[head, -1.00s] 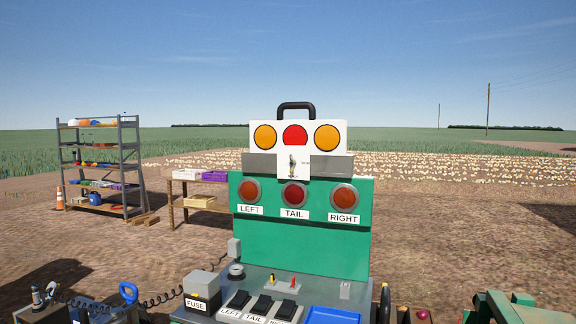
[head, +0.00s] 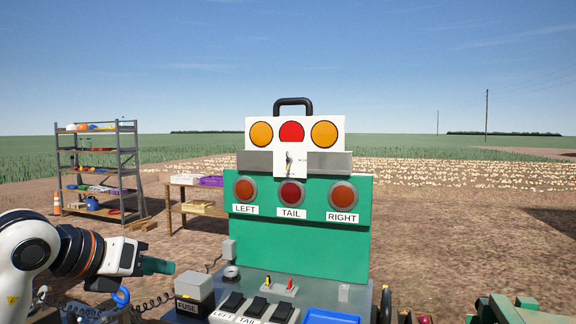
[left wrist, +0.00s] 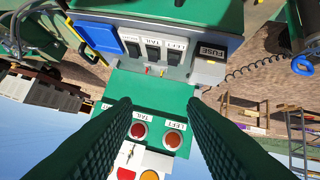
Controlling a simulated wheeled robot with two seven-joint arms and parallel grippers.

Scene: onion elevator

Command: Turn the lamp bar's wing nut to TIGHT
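The lamp bar (head: 255,153) is a white panel with a black handle and two amber lamps around a red one. It stands on top of a green board (head: 300,247). Its wing nut (head: 289,160) is a small light piece on the white plate under the red lamp, looking roughly upright. Small lettering beside it is unreadable. My left gripper (head: 158,266) is left of the green board, lower than the wing nut and apart from it. In the left wrist view its two green ribbed fingers (left wrist: 157,104) are spread with nothing between them. My right gripper is out of view.
Below the board is a grey bench with rocker switches (head: 256,309), a fuse box (head: 194,287), a blue tray (head: 331,317) and a coiled cable. A shelf rack (head: 98,165) and a wooden table (head: 194,206) stand back left. Air before the lamp bar is clear.

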